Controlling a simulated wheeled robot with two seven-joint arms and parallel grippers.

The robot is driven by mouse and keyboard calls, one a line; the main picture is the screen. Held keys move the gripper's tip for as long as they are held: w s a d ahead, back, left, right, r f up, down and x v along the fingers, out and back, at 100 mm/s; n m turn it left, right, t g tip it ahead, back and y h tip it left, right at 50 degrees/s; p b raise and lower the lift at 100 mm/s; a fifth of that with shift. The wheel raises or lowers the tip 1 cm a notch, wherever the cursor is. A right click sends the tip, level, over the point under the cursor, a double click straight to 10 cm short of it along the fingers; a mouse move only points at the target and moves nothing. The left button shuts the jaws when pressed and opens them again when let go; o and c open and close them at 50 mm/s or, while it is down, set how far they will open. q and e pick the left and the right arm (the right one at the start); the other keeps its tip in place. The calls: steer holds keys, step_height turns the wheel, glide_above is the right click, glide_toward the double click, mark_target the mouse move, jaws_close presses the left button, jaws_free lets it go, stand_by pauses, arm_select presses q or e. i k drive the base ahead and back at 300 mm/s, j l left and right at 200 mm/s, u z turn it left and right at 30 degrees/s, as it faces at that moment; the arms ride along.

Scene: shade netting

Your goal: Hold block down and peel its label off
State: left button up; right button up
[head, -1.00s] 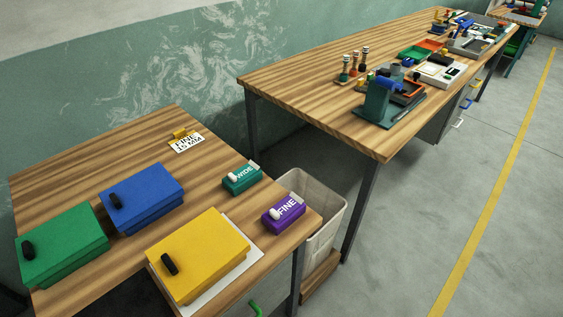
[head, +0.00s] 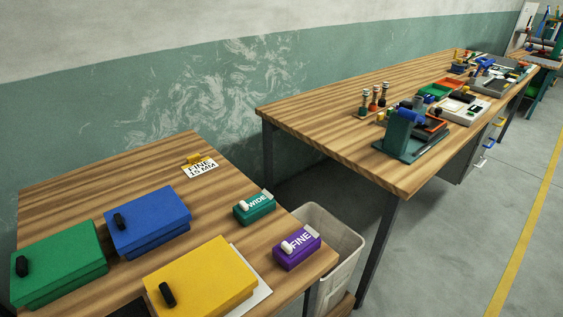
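Two labelled blocks sit on the near wooden table (head: 85,200). The purple block (head: 297,252) has a label reading "FINE" and lies near the table's right corner. The teal block (head: 255,210) has a label reading "WIDE" and lies just behind it. Each has a small white rounded piece at its left end and a pale tab at its right end. A white card (head: 200,168) reading "FINE 15 MM" stands at the back with a yellow piece behind it. Neither of my grippers is in view.
Green (head: 58,262), blue (head: 150,218) and yellow (head: 205,275) boxes with black knobs stand on the near table, the yellow one on a white sheet. A pale bin (head: 345,245) stands beside the table. A longer bench (head: 300,105) holds tools behind; floor is clear at right.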

mark_target(294, 244)
steer(key=i+l+u, duration=0.2)
steer(key=l+u, duration=0.2)
steer(key=i+l+u, duration=0.15)
steer(key=l+u, duration=0.3)
steer(key=i+l+u, duration=0.1)
steer(key=l+u, duration=0.75)
